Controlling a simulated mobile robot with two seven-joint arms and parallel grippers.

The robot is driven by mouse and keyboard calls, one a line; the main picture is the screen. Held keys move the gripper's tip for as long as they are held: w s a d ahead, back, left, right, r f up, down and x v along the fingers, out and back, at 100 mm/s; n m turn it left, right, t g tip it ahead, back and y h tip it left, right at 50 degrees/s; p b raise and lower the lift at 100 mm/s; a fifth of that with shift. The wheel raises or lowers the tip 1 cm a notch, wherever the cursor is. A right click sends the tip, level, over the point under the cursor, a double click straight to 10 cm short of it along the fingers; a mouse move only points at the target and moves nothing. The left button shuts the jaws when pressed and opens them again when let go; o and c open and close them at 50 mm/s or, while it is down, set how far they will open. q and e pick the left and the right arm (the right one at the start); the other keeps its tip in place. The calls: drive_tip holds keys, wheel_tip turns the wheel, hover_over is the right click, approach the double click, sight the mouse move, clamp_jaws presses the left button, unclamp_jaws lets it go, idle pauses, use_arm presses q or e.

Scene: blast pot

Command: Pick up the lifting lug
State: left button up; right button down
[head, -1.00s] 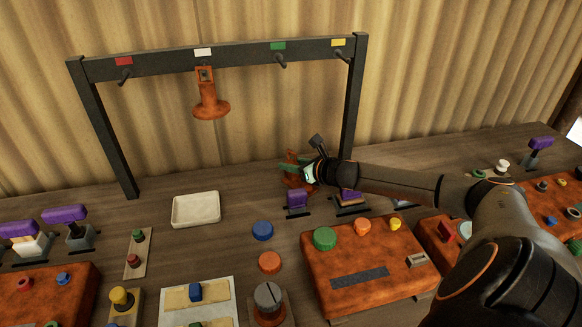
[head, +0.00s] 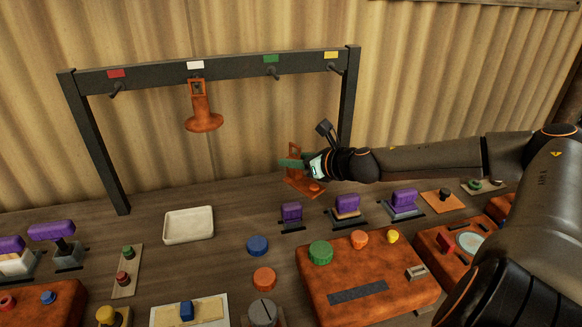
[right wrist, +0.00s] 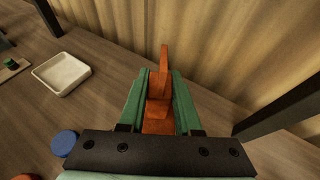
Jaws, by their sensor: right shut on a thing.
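The lifting lug (head: 293,156) is a rust-orange piece with an upright plate on a flat base. My right gripper (head: 303,164), with green fingers, is shut on it from the right in the head view. The lug appears to be held a little above the table, close in front of the rack's right post. In the right wrist view the lug (right wrist: 160,85) stands between the two green fingers (right wrist: 155,98), with its plate pointing up. The fingers hide part of it. My left gripper is not in view.
A dark rack (head: 218,67) with colour-tagged hooks stands at the back. An orange bell-shaped piece (head: 203,112) hangs under its white tag. A white tray (head: 189,225) sits on the table. Purple-handled switches (head: 291,212) and an orange button box (head: 367,275) stand in front.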

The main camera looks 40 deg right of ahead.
drive_tip(key=s+a+r+b, duration=0.2)
drive_tip(key=s+r, duration=0.2)
drive_tip(key=s, duration=0.4)
drive_tip(key=shift+a, duration=0.4)
idle(0.4)
